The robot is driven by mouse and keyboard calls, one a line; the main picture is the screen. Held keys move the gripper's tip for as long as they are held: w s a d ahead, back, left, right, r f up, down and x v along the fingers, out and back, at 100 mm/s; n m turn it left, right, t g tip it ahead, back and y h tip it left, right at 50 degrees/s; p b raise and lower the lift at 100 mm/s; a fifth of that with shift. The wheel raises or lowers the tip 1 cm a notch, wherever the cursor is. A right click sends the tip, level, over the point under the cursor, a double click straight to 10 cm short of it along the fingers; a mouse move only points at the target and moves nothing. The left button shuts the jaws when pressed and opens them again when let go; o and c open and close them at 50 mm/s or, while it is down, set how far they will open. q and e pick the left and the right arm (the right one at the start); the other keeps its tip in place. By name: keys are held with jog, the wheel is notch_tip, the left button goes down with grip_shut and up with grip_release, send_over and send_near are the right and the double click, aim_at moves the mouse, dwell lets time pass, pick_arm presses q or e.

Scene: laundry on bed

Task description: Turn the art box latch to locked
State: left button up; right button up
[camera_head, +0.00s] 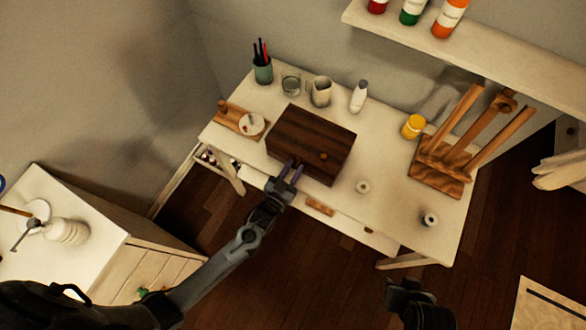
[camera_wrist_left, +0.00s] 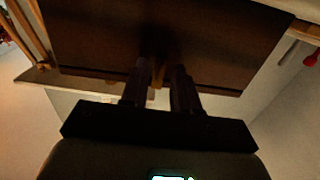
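The art box (camera_head: 309,135) is a dark brown wooden box, shut, on the white desk. A small round orange-brown knob (camera_head: 323,156) shows near its front edge. My left gripper (camera_head: 289,170) is at the box's front face, left of that knob. In the left wrist view, its two fingers (camera_wrist_left: 160,84) are apart, with a small tan piece (camera_wrist_left: 158,72), perhaps the latch, showing between them against the dark box (camera_wrist_left: 215,50). I cannot tell whether the fingers touch it. My right gripper (camera_head: 408,292) hangs low at the bottom, away from the desk, its fingers unclear.
The white desk (camera_head: 385,205) holds a pen cup (camera_head: 263,70), a glass jar (camera_head: 291,83), a pitcher (camera_head: 321,92), a white bottle (camera_head: 358,97), a yellow jar (camera_head: 413,126) and a wooden easel (camera_head: 452,155). A shelf (camera_head: 480,52) is above. A white cabinet (camera_head: 85,245) stands left.

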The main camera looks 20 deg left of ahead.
pick_arm(q)
jog(key=s+a, duration=0.1)
jog(key=s, duration=0.9)
jog(key=shift+s+a, duration=0.15)
jog(key=shift+s, duration=0.2)
jog(key=w+a+r+g+y, duration=0.1)
jog(key=a+r+g, duration=0.3)
jog(key=r, duration=0.5)
jog(key=s+a+r+g+y, duration=0.1)
jog(key=s+a+r+g, duration=0.1)
jog(key=s+g, duration=0.9)
jog(key=w+p+v, duration=0.2)
jog(key=p+v, duration=1.6)
jog(key=shift+w+d+r+t+p, duration=0.25)
jog(key=shift+d+r+t+p, duration=0.05)
jog(key=shift+r+t+p, duration=0.1)
